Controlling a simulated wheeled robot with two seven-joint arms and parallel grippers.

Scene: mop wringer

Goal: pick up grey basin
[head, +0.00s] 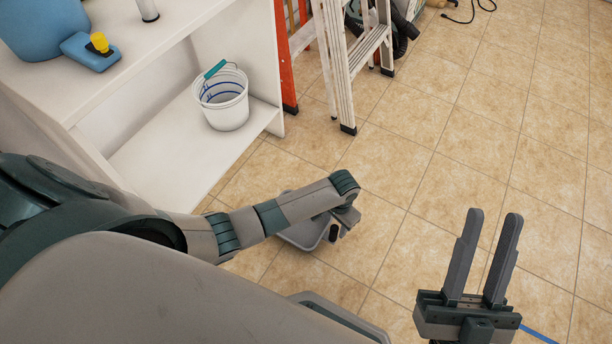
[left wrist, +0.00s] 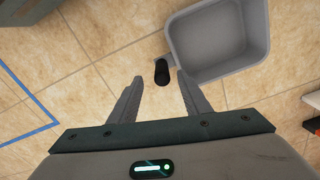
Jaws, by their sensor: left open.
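The grey basin (head: 300,238) stands on the tiled floor, partly hidden under my left forearm in the head view. In the left wrist view the basin (left wrist: 218,62) is an empty open tub at the upper right. Its black grip (left wrist: 161,72) sticks out toward the lower left. My left gripper (left wrist: 160,80) is open, with its fingertips on either side of the black grip; I cannot tell their height over it. My right gripper (head: 495,214) is open and empty at the lower right.
A white shelf unit (head: 190,150) at the left holds a white bucket (head: 228,112); blue containers (head: 92,52) stand on its top. A stepladder (head: 345,60) stands behind. Blue tape (left wrist: 30,132) marks the floor. The tiles at the right are clear.

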